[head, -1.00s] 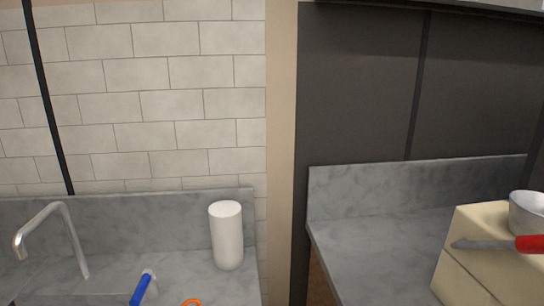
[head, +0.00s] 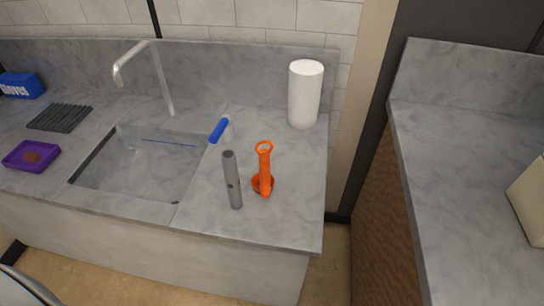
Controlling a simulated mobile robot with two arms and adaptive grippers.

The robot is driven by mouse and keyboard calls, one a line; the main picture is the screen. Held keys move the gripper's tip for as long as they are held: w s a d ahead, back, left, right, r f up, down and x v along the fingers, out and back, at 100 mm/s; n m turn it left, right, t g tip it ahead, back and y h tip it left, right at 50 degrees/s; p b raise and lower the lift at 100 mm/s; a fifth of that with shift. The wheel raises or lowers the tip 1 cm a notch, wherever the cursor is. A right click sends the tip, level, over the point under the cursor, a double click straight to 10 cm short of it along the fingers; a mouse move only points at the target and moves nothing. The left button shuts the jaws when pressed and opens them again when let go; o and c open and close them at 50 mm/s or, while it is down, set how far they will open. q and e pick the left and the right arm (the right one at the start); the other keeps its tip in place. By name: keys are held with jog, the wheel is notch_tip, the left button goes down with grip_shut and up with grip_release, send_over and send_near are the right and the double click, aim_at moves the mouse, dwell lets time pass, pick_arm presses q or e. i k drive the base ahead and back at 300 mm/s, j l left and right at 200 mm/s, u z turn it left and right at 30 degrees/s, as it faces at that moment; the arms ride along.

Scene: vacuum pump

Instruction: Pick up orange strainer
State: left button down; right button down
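The orange strainer (head: 264,172) is on the grey counter to the right of the sink in the head view. Its handle points up to a ring-shaped end, and its round bowl is at the bottom. A grey cylinder (head: 232,180) stands just left of it, slightly apart. Neither of my grippers is in view.
A white paper roll (head: 305,94) stands behind the strainer. A blue-handled tool (head: 218,131) lies by the sink (head: 140,165) and its faucet (head: 148,75). A purple tray (head: 31,156) and blue box (head: 20,86) are at left. A gap separates the right counter (head: 460,170).

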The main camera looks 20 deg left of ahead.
aim_at(263, 182)
jog(key=l+u, duration=0.1)
jog(key=l, duration=0.3)
jog(key=k+l, duration=0.15)
jog(key=l, duration=0.25)
jog(key=k+l+u, duration=0.15)
jog(key=l, duration=0.7)
jog(key=k+l+u, duration=0.15)
jog(key=l, duration=0.25)
